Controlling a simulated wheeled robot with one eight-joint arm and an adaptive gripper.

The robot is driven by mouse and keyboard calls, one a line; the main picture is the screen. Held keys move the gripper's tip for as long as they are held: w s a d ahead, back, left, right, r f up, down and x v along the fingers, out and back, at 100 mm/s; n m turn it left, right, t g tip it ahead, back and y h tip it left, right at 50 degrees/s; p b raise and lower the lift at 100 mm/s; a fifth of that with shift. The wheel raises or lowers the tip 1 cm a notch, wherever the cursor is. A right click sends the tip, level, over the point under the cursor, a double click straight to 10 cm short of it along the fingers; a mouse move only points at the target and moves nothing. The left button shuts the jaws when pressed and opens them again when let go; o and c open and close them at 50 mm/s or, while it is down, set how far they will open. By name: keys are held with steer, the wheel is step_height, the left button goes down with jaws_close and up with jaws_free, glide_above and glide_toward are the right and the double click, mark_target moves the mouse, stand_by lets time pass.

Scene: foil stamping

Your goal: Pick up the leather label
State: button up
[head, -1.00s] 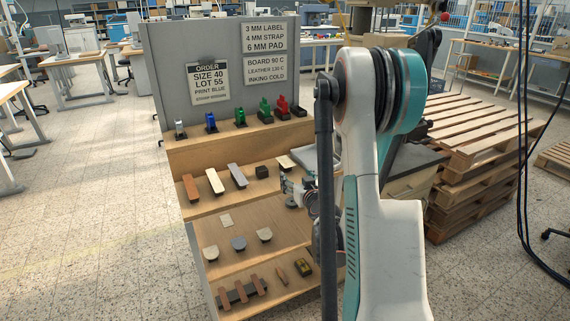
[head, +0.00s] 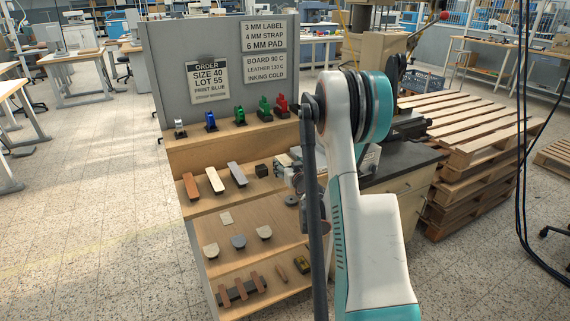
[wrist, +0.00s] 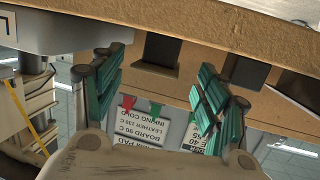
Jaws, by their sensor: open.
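My gripper (head: 287,163) is at the right end of the shelf unit, level with the shelf of flat strips, partly hidden by my arm. In the wrist view its green-padded fingers (wrist: 163,92) are spread wide with nothing between them. I cannot tell for certain which piece is the leather label. A brown strip (head: 191,187), a cream strip (head: 215,181) and a grey strip (head: 237,174) lie to the gripper's left, apart from it. The spot beside the dark block is covered by the gripper.
Coloured stamps, including a blue one (head: 211,122), stand on the upper shelf (head: 240,131). A dark block (head: 262,171) sits just left of the gripper. A dark-topped cabinet (head: 400,165) and stacked pallets (head: 470,130) stand to the right. A shelf board (wrist: 210,35) spans the wrist view.

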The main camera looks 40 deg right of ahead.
mark_target(287, 163)
steer(key=shift+b+x, duration=0.3)
steer(key=shift+x, duration=1.05)
steer(key=c, duration=0.9)
steer(key=shift+r, duration=0.15)
step_height(287, 163, up, 20)
steer(key=p, duration=0.7)
steer(key=a+n+y, duration=0.1)
steer(key=a+y, duration=0.1)
steer(key=a, duration=1.2)
steer(key=a+f+n+t+y, duration=0.1)
steer(key=a+n+y, duration=0.1)
steer(key=a, duration=1.3)
steer(key=w+a+n+y, duration=0.1)
steer(key=a+n+y, duration=0.1)
steer(key=a, duration=1.2)
steer(key=shift+a+f+y, duration=0.2)
steer(key=shift+f+y, duration=0.1)
